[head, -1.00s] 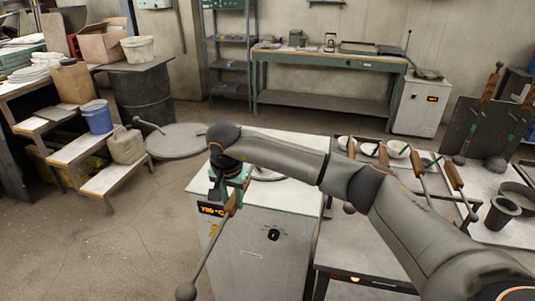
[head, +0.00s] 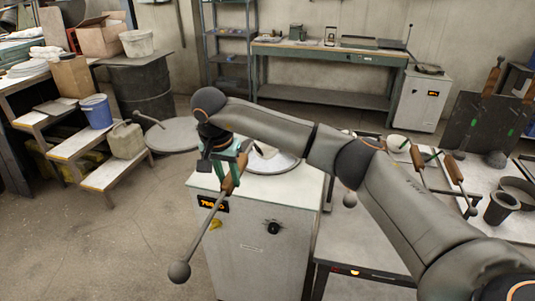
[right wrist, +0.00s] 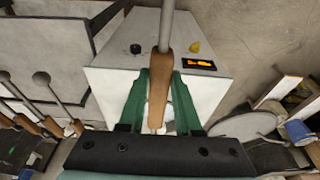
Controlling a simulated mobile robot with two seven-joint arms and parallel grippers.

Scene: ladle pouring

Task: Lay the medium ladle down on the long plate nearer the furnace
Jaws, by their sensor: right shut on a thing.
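My right gripper (head: 232,172) is shut on the brown wooden handle (right wrist: 159,85) of a ladle, over the front edge of the white furnace (head: 250,240). The ladle's metal rod (head: 205,228) slants down to the left and ends in a dark ball (head: 179,271) in front of the furnace. A pale rounded piece (head: 264,150) beyond the gripper, above the furnace top, may be its bowl. Other wooden-handled ladles (head: 455,168) lie on the table to the right. My arm hides part of that table, and I cannot make out the long plate clearly. My left gripper is out of view.
The grey table (head: 365,240) stands close to the furnace's right side. A dark crucible (head: 502,208) stands at the far right. Steps with a blue bucket (head: 96,112) are at the left. The floor (head: 100,240) at front left is clear.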

